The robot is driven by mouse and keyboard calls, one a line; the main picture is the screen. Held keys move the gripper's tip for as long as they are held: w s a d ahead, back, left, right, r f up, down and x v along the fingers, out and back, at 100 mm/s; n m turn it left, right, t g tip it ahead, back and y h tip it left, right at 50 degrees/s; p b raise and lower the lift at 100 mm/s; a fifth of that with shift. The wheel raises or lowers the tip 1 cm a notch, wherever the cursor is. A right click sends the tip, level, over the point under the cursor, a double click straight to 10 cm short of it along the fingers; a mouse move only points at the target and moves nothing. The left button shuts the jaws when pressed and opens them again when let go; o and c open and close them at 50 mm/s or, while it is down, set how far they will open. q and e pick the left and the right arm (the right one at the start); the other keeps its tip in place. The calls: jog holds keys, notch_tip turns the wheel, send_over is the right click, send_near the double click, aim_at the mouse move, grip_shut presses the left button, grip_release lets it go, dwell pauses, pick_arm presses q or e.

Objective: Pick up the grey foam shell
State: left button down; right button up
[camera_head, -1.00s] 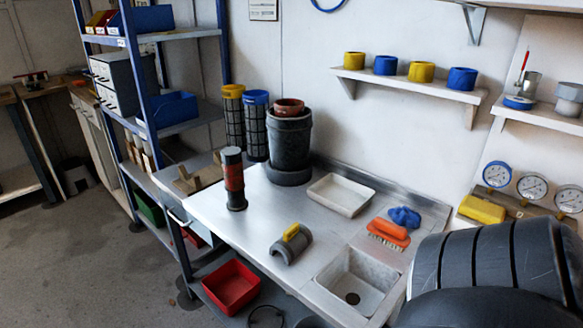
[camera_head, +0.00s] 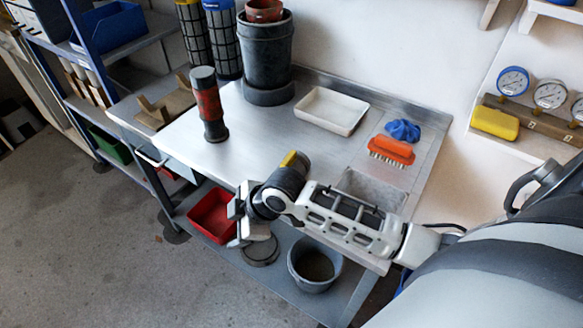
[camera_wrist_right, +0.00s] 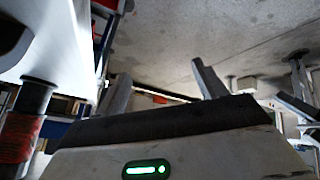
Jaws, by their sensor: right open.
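The grey foam shell is a half-round grey piece with a yellow grip (camera_head: 290,159) on top. In the head view it lies on the bench in front of the white tray, and my right wrist hides most of it. My right gripper (camera_head: 240,222) is open and seems empty, at the bench's front edge, in front of and to the left of the shell. In the right wrist view its two fingers (camera_wrist_right: 163,84) stand apart over the floor, and the shell does not show. My left gripper is not in view.
A grey and red cylinder (camera_head: 208,104) stands upright on the bench (camera_head: 240,140). A white tray (camera_head: 331,111), orange brush (camera_head: 391,150) and blue cloth (camera_head: 403,130) lie behind. A red bin (camera_head: 211,214) and grey bucket (camera_head: 314,265) sit below. My forearm partly covers the sink (camera_head: 372,188).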

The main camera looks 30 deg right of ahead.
jog(key=w+d+r+n+g+h, duration=0.3)
jog(key=w+d+r+n, duration=0.35)
jog(key=d+r, duration=0.3)
notch_tip(320, 180, up, 11)
jog(key=n+g+h+b, duration=0.1)
jog(key=n+g+h, duration=0.1)
jog(key=n+g, duration=0.15)
send_over(289, 157)
jog(key=shift+t, duration=0.45)
jog(key=f, duration=0.9)
jog(key=shift+w+a+f, duration=0.1)
jog(key=shift+w+f, duration=0.1)
jog(key=shift+f, duration=0.15)
jog(key=shift+s+f, duration=0.2)
jog(key=shift+f, duration=2.55)
jog(key=c, duration=1)
